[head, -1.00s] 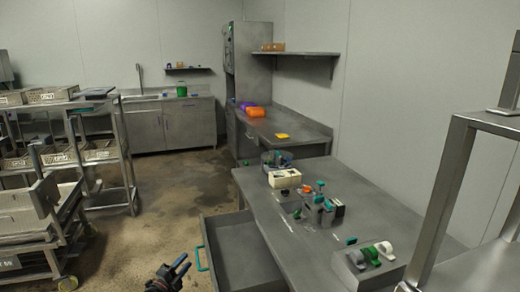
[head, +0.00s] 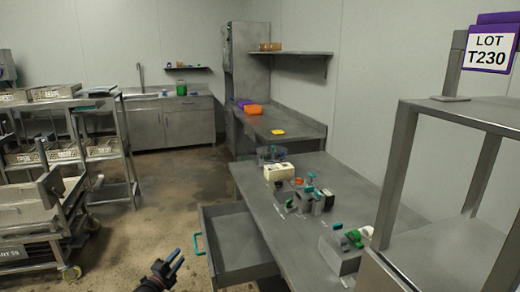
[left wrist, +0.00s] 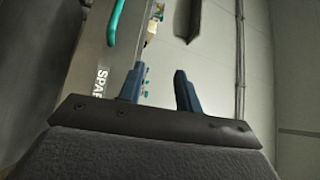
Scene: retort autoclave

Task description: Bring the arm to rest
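My left gripper (head: 174,259) shows low in the head view, over the floor, left of the open drawer (head: 238,240). In the left wrist view its two blue fingers (left wrist: 158,84) stand apart with nothing between them. That view also shows a grey front with a teal handle (left wrist: 116,22) and a label reading "SPA", cut off. The gripper appears apart from the teal drawer handle (head: 198,244). My right gripper is in neither view.
The steel table (head: 265,196) holds a cream box (head: 279,172), small coloured items and a tape dispenser (head: 343,250). A steel frame (head: 398,180) with a "LOT T230" sign (head: 490,48) stands at right. Trolleys with baskets (head: 58,92) stand left. Floor between is clear.

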